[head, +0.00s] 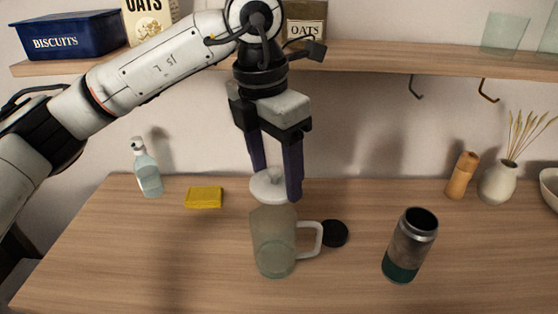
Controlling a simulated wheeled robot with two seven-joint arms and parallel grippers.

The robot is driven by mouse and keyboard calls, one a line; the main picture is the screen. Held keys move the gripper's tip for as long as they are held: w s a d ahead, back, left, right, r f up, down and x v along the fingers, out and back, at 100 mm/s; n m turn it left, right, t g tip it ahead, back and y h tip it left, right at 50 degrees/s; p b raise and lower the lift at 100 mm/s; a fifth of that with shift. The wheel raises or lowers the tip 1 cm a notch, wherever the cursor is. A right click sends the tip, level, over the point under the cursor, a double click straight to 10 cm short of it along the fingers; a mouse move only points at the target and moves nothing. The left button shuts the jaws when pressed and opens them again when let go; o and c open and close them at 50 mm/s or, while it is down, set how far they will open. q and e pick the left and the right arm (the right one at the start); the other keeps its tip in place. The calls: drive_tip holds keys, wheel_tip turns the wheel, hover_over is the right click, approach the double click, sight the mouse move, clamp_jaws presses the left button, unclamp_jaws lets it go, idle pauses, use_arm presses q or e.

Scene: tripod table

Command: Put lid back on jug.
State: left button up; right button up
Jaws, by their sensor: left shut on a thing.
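A clear glass jug (273,245) with a handle on its right side stands upright on the wooden table. My left gripper (277,184) points down from above and is shut on a round white lid (268,187). The lid is at the top of the jug in the picture, overlapping its rim. I cannot tell whether the lid touches the rim or hovers just above or behind it. My right gripper is not in view.
A black round cap (334,233) lies by the jug's handle. A steel and green bottle (409,246) stands to the right. A yellow sponge (204,197) and a spray bottle (146,168) are at the back left. A shelf (380,55) runs above the table.

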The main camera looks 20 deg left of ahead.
use_arm(q)
drive_tip(key=shift+s+f, duration=0.2)
drive_tip(key=shift+f, duration=0.2)
drive_tip(key=shift+f+b, duration=0.3)
drive_tip(key=shift+b, duration=0.1)
wheel_tip(320, 180, down, 4)
drive_tip(key=shift+r+b, duration=0.25)
drive_tip(key=shift+b, duration=0.9)
drive_tip(key=shift+f+b, duration=0.4)
drive_tip(key=shift+f, duration=0.2)
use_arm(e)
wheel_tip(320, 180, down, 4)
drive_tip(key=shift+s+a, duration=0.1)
use_arm(q)
drive_tip(key=shift+w, duration=0.1)
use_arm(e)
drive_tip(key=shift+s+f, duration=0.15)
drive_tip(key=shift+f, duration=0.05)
use_arm(q)
drive_tip(key=shift+f+b, duration=0.15)
drive_tip(key=shift+b, duration=0.35)
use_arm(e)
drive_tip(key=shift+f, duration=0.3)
